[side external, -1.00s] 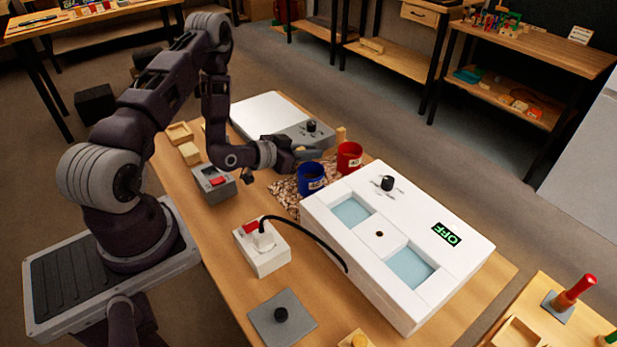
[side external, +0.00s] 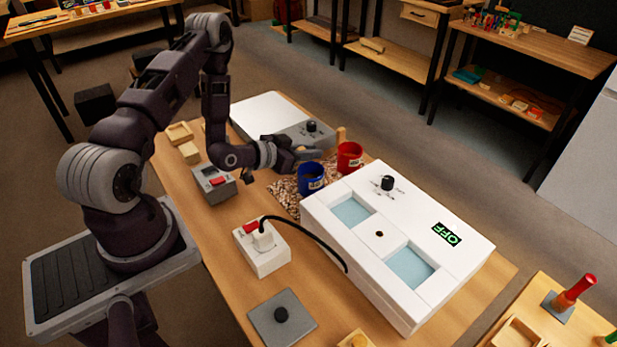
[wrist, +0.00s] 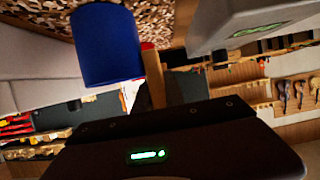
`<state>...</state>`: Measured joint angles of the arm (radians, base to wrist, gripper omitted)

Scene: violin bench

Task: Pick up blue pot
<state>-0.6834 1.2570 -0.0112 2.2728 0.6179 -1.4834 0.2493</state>
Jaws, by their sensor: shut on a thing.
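The blue pot (side external: 311,180) stands upright at the edge of a patch of wood chips on the bench, left of the white box. It also shows in the wrist view (wrist: 104,45), at the top, in an upside-down picture. My gripper (side external: 318,153) is just behind and above its rim in the side view. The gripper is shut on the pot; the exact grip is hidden. A red pot (side external: 349,157) stands just beyond it to the right, with a wooden handle (side external: 341,134) sticking up behind.
The white box (side external: 400,240) with two windows and an OFF display is close on the right. A flat grey-white device (side external: 270,112) is behind my gripper. A socket block (side external: 262,248) with a black cable and a red-switch box (side external: 213,184) are nearer. The wood chips (side external: 285,190) lie around the pots.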

